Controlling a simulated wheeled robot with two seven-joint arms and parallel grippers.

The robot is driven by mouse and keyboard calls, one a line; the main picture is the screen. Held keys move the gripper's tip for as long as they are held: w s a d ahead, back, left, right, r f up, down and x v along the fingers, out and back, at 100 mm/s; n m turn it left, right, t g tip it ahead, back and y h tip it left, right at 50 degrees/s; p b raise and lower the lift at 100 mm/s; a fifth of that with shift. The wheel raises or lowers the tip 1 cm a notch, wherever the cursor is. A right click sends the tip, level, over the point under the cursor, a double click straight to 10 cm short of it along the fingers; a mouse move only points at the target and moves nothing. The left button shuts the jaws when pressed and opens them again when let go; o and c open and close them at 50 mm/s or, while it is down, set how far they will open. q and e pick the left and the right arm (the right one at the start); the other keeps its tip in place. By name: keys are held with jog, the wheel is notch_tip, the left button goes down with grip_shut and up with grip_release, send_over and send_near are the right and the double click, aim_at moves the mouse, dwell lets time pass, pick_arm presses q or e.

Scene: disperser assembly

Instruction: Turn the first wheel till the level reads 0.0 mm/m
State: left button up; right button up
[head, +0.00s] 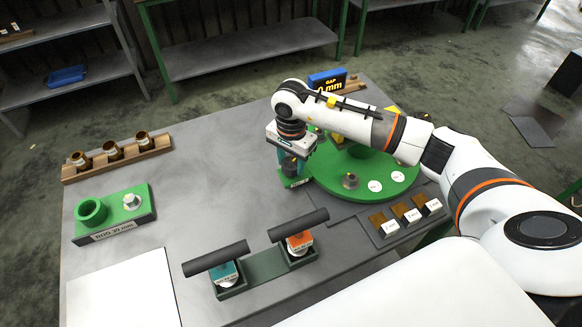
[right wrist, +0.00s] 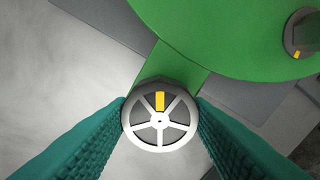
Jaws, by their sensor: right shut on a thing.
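The first wheel (right wrist: 152,138) is a grey spoked disc with a yellow mark at its upper side in the right wrist view. It sits at the end of a green arm of the round green plate (head: 335,190). My right gripper (right wrist: 160,120) has its teal fingers on both sides of the wheel, shut on it. In the head view the right gripper (head: 291,172) points down at the plate's left side and hides most of the wheel. A blue display (head: 326,78) shows "GAP" and part of a mm value. I cannot make out a level reading. My left gripper is not in view.
Another knob (head: 350,181) with a yellow mark stands on the plate. Several labelled blocks (head: 411,215) lie to the right. Two dark-handled tools (head: 215,259) stand in a green holder in front. A wooden rack (head: 117,160) and green block (head: 115,217) are at left.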

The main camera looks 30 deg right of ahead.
aim_at(291, 163)
jog(key=n+b, duration=0.2)
jog(key=b, duration=0.1)
jog(key=shift+w+f+n, duration=0.1)
jog(key=shift+f+n, duration=0.05)
jog(key=shift+n, duration=0.25)
jog(key=shift+n+b, duration=0.5)
jog(key=shift+b, duration=0.3)
jog(key=shift+r, duration=0.25)
jog(key=o, duration=1)
notch_tip(291, 163, up, 12)
jog(key=b, duration=0.2)
